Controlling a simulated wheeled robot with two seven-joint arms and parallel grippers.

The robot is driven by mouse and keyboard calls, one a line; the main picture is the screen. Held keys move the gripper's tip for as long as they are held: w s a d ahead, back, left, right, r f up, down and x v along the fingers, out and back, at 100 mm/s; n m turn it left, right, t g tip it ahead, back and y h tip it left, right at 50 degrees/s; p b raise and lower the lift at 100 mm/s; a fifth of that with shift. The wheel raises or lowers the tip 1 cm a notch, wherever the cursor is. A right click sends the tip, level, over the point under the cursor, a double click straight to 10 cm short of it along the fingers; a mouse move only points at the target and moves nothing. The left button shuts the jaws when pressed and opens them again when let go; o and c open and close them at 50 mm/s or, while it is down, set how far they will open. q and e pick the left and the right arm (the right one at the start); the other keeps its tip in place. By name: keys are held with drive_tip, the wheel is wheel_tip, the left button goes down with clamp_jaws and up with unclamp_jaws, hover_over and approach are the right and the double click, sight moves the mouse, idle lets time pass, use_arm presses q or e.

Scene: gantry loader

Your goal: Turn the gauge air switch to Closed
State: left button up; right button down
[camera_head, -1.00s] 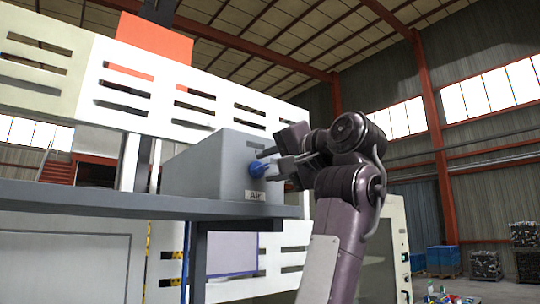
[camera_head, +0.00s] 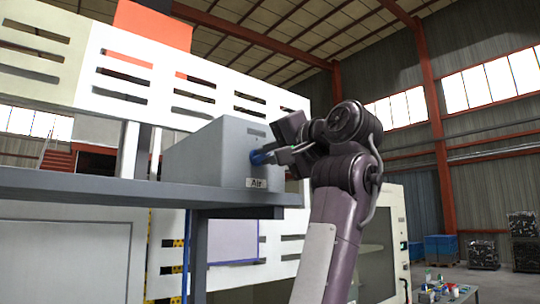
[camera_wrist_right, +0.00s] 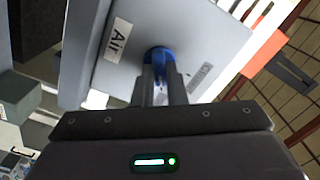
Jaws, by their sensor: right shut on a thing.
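The gauge air switch is a blue round knob (camera_head: 258,157) on the front face of a grey box (camera_head: 200,152), above a white label reading "Air" (camera_head: 257,183). My right gripper (camera_head: 270,155) is at the knob. In the right wrist view its two fingers (camera_wrist_right: 160,80) are shut on the blue knob (camera_wrist_right: 158,54), with the "Air" label (camera_wrist_right: 117,40) to the left. A second label (camera_wrist_right: 200,77) on the box is too small to read. The knob's exact setting cannot be told. My left gripper is not in view.
The grey box stands on a grey shelf (camera_head: 110,187) that runs out to the left. White slotted machine panels (camera_head: 150,95) rise behind it.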

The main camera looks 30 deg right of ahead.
drive_tip(key=n+b, duration=0.1)
drive_tip(key=n, duration=0.1)
drive_tip(key=shift+f+n+b, duration=0.2)
drive_tip(key=shift+n+b, duration=0.1)
drive_tip(key=shift+n, duration=0.1)
drive_tip(key=n+b, duration=0.1)
drive_tip(key=n, duration=0.1)
drive_tip(key=shift+a+n, duration=0.1)
drive_tip(key=shift+n, duration=0.2)
drive_tip(key=n+b, duration=0.1)
drive_tip(key=n, duration=0.1)
drive_tip(key=shift+n, duration=0.3)
drive_tip(key=shift+a+r+n+b, duration=0.1)
drive_tip(key=shift+n+b, duration=0.7)
drive_tip(key=shift+n, duration=1)
drive_tip(key=shift+w, duration=0.1)
drive_tip(key=c, duration=1.5)
unclamp_jaws()
drive_tip(key=shift+r, duration=0.1)
drive_tip(key=shift+o, duration=0.2)
